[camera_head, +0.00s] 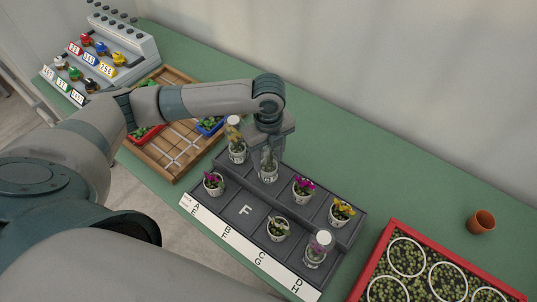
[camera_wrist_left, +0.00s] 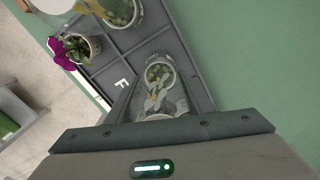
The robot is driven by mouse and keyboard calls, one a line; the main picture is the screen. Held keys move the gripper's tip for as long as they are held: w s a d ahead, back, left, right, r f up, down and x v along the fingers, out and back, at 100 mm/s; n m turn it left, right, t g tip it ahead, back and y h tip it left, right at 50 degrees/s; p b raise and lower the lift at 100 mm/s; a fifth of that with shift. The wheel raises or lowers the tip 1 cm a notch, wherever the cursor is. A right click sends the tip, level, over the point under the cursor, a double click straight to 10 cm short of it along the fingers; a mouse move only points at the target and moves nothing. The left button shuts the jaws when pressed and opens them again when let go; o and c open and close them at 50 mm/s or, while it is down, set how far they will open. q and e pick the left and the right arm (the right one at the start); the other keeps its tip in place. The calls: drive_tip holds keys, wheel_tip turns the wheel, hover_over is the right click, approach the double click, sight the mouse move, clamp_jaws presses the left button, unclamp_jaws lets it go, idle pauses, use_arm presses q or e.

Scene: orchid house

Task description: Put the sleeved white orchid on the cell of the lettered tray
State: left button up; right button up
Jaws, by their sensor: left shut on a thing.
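The sleeved white orchid (camera_head: 268,172), a pale plant in a white pot with a clear sleeve, is at the second cell from the left in the back row of the lettered tray (camera_head: 188,201). My left gripper (camera_head: 269,150) points down and is shut on its sleeve; in the left wrist view the orchid (camera_wrist_left: 159,82) sits between the fingers. I cannot tell whether the pot rests on the tray. My right gripper is not in view.
Around it stand a sleeved yellow orchid (camera_head: 236,150), magenta ones (camera_head: 213,185) (camera_head: 302,190), an unsleeved pale one (camera_head: 278,230), a sleeved magenta one (camera_head: 317,250) and a yellow one (camera_head: 341,213). A red-rimmed tray (camera_head: 394,222), terracotta pot (camera_head: 481,222) and wooden tray (camera_head: 168,172) are farther off.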

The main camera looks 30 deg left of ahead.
use_arm(q)
drive_tip(key=shift+f, duration=0.25)
drive_tip(key=o, duration=1.5)
drive_tip(key=shift+r, duration=0.15)
drive_tip(key=shift+r+b, duration=0.4)
drive_tip(key=shift+r, duration=0.2)
wheel_tip(320, 180, up, 10)
drive_tip(key=b, duration=0.3)
drive_tip(key=shift+r, duration=0.4)
